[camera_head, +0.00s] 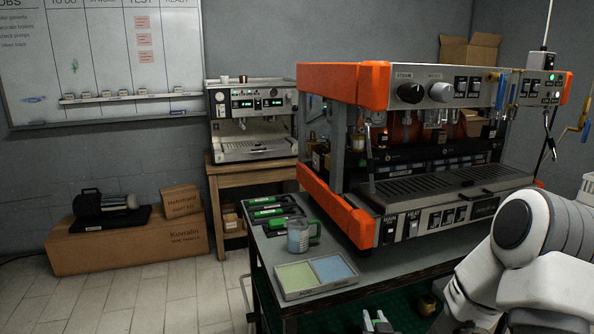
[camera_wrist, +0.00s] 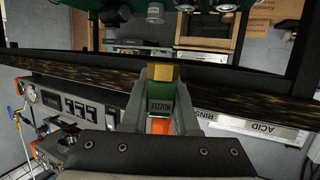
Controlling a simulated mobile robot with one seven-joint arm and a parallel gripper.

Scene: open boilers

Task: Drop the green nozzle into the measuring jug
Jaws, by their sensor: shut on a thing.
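In the wrist view, my gripper (camera_wrist: 161,92) is shut on the green nozzle (camera_wrist: 159,105), which has a gold-coloured end and a label reading NOZZLE. In the head view, my gripper (camera_head: 377,322) shows at the bottom edge, below and right of the workbench's front edge, with a small green part between its fingers. The measuring jug (camera_head: 298,240) is clear with a green handle. It stands upright on the bench top, behind the two-colour tray and well up and left of my gripper. The jug's contents are hard to make out.
A tray (camera_head: 317,291) with green and blue pads lies on the bench in front of the jug. Green-handled tools (camera_head: 270,212) lie behind it. The large orange espresso machine (camera_head: 342,217) stands close to the jug's right. The bench edge lies between my gripper and the jug.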

